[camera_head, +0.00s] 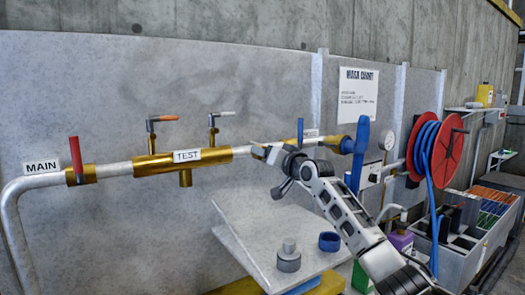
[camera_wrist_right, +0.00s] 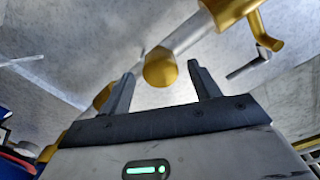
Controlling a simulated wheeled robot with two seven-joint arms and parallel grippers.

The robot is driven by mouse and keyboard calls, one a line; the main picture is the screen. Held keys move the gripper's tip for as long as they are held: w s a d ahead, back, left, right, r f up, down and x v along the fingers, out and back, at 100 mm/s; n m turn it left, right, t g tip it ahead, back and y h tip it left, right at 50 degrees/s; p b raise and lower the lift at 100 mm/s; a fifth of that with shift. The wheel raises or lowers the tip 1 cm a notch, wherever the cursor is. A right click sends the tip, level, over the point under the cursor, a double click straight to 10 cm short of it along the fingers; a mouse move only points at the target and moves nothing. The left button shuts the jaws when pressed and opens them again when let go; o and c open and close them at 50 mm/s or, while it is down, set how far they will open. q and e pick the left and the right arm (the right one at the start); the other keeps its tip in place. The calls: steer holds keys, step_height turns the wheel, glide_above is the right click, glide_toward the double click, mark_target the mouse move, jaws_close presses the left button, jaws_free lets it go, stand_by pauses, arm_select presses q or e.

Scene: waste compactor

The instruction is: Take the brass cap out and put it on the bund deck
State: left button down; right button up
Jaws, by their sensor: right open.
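A gold-coloured brass body labelled TEST (camera_head: 200,157) sits on the grey pipe, with a short brass stub (camera_head: 185,178) pointing down. In the right wrist view a rounded brass end (camera_wrist_right: 160,68) shows beyond and between my fingertips; I cannot tell for sure whether it is the cap. My right gripper (camera_head: 262,152) is beside the pipe, right of the TEST body. It is open, and its two fingers (camera_wrist_right: 163,82) are apart with nothing held. A tilted-looking light grey deck (camera_head: 245,235), probably the bund deck, lies below, with yellow edging. My left gripper is not in view.
A grey stepped cylinder (camera_head: 289,260) and a blue ring (camera_head: 329,241) stand on the deck, whose left part is clear. Lever handles stand above the pipe, including a red one (camera_head: 76,158) at MAIN. A red hose reel (camera_head: 447,145) and a bin (camera_head: 470,235) are at right.

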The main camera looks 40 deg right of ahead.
steer(key=m+p, duration=0.5)
steer(key=m, duration=1.3)
steer(key=shift+r+m+p, duration=0.1)
steer(key=shift+m+p, duration=0.2)
steer(key=shift+p, duration=0.1)
steer(key=c, duration=1.1)
steer(key=shift+d+n+b, duration=0.1)
steer(key=shift+n+b, duration=0.7)
steer(key=shift+n, duration=0.2)
steer(key=shift+r+n+b, duration=0.1)
steer(key=shift+n+b, duration=0.6)
steer(key=shift+n, duration=1)
